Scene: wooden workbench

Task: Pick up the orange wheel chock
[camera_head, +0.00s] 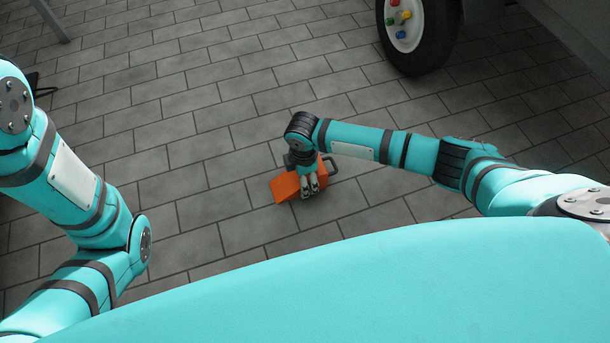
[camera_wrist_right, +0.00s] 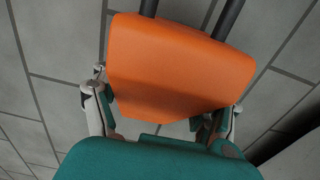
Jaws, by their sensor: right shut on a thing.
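The orange wheel chock (camera_head: 285,189) is at the tiled floor in the middle of the head view, with a dark handle (camera_head: 331,166) on its right side. My right gripper (camera_head: 310,194) is over the chock and shut on it. In the right wrist view the chock (camera_wrist_right: 175,62) fills the upper middle, with a finger of my right gripper (camera_wrist_right: 163,127) on either side of it. I cannot tell whether the chock touches the floor. My left arm shows at the left, but its gripper is not in view.
A wheel (camera_head: 414,30) with a black tyre and coloured nuts stands at the top right, under a grey vehicle body. A grey leg (camera_head: 50,19) shows at the top left. The tiled floor (camera_head: 190,120) around the chock is clear.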

